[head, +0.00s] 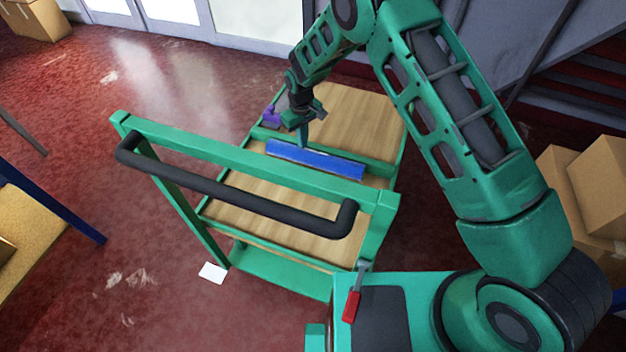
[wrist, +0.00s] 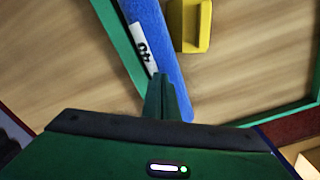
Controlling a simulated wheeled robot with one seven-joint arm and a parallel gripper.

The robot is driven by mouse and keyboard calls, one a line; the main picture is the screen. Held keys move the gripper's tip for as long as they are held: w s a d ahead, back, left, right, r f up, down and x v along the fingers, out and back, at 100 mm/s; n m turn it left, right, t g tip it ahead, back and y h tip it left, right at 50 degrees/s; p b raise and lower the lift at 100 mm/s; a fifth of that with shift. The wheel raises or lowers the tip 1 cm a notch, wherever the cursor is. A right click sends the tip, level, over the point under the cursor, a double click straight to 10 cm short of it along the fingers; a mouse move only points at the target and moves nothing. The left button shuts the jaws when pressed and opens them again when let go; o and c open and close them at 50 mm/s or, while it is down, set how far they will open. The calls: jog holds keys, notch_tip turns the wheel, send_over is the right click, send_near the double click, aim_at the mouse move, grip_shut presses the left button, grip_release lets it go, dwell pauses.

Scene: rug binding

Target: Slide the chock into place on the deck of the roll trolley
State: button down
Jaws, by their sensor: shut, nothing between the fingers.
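The chock appears to be the long blue bar (head: 315,159) lying across the wooden deck (head: 345,105) of the roll trolley. In the wrist view the blue bar (wrist: 160,45) carries a white label with dark figures and runs close beside a green strip (wrist: 122,42). My gripper (head: 303,147) is over the trolley with its fingers shut and empty, pointing down at the bar's far edge. In the wrist view the fingertips (wrist: 164,82) overlap the bar's green-strip side and hide part of it. I cannot tell whether they touch it.
A yellow block (wrist: 190,25) is on the deck on the bar's other side. A purple piece (head: 271,117) is at the trolley's left edge. The trolley's green frame and black handle (head: 235,198) stand in front. Cardboard boxes (head: 600,180) are at right. Floor at left is mostly clear.

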jog(key=shift+w+d+f, duration=0.2)
jog(key=shift+f, duration=0.05)
jog(key=shift+s+a+r, duration=0.2)
jog(key=shift+s+r, duration=0.05)
jog(key=shift+r, duration=0.2)
jog(key=shift+s+a+r, duration=0.1)
jog(key=shift+s+r, duration=0.1)
jog(key=shift+r, duration=0.5)
jog(key=shift+s+a+r, duration=0.1)
jog(key=shift+s+r, duration=0.1)
jog(key=shift+r, duration=0.45)
jog(key=shift+d, duration=0.1)
